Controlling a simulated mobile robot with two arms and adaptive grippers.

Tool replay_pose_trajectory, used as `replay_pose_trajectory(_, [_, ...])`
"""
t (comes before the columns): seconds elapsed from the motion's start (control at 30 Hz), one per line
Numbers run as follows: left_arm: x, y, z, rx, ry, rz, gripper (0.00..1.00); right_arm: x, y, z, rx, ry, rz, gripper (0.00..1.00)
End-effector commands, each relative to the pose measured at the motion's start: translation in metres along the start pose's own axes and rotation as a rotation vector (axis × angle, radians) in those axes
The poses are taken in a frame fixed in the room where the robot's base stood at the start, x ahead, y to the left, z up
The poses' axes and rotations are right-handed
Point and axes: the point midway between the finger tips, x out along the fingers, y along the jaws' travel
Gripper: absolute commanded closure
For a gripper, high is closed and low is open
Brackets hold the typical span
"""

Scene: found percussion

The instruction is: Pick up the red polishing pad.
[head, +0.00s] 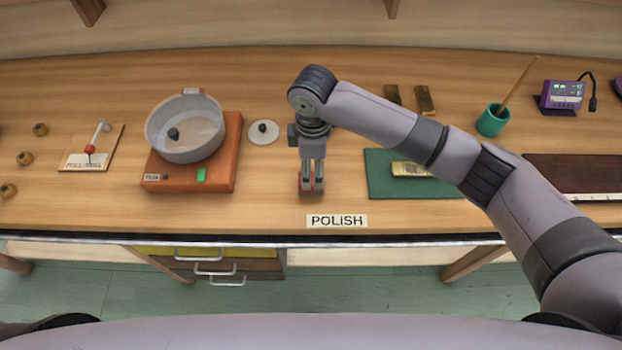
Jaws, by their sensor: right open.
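The red polishing pad (304,188) lies on the bench just behind the POLISH label. My right gripper (312,186) points down at it, with its two fingers at the pad and covering part of it. The gripper is open; whether the fingers touch the pad cannot be told from this view. My left gripper is not in view.
An orange machine with a bowl (185,130) stands to the left, with a white disc (263,132) beside it. A green mat (385,182) with a brass bar (408,169) lies to the right. A POLISH label (337,221) is near the front edge.

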Motion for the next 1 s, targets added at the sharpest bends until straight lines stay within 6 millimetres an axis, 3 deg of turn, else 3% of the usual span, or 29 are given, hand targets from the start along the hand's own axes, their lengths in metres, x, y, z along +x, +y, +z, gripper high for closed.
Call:
replay_pose_trajectory(0.33, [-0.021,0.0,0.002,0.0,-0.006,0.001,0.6,0.044,-0.004,-0.003,0.0,-0.001,-0.003,0.4])
replay_pose_trajectory(0.67, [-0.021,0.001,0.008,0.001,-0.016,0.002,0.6,0.051,-0.003,-0.003,-0.001,0.0,0.0,0.41])
replay_pose_trajectory(1.0, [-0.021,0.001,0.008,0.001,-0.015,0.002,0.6,0.051,-0.003,-0.003,-0.001,0.0,0.0,0.63])
